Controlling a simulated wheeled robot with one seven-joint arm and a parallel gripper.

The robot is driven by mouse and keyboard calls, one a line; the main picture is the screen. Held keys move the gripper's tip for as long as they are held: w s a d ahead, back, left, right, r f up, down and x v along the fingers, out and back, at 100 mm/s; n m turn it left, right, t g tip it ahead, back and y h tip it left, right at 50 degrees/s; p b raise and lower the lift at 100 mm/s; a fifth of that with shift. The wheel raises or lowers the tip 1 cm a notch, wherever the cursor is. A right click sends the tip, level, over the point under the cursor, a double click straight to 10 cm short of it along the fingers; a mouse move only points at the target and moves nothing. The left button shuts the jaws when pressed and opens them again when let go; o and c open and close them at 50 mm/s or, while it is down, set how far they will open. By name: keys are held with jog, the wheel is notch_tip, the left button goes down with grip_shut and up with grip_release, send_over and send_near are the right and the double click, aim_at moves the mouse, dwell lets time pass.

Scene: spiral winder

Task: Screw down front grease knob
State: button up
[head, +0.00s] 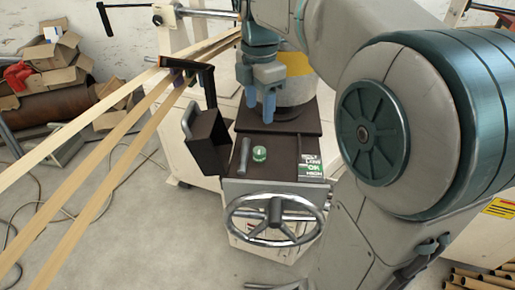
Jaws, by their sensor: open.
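My gripper (261,108) points down over the machine's dark top plate, with its two blue fingers apart and nothing visible between them. A small round green-topped piece (259,154) sits on the dark top, nearer the handwheel than my gripper is. It may be a grease knob, but I cannot tell for sure. No other part is clearly recognisable as the front grease knob. My gripper is apart from the green piece, and a gap shows between them in the picture.
A grey cylindrical tool (244,156) lies left of the green piece, and a small green-and-white card (310,166) lies right. A chrome-rimmed handwheel (241,236) stands at the front. A black box (207,145) and pale strips (110,150) are left. My arm covers the right.

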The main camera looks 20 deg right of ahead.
aim_at(259, 150)
notch_tip(259, 150, down, 13)
jog(key=shift+r+b, duration=0.1)
jog(key=shift+b, duration=0.65)
jog(key=c, duration=1)
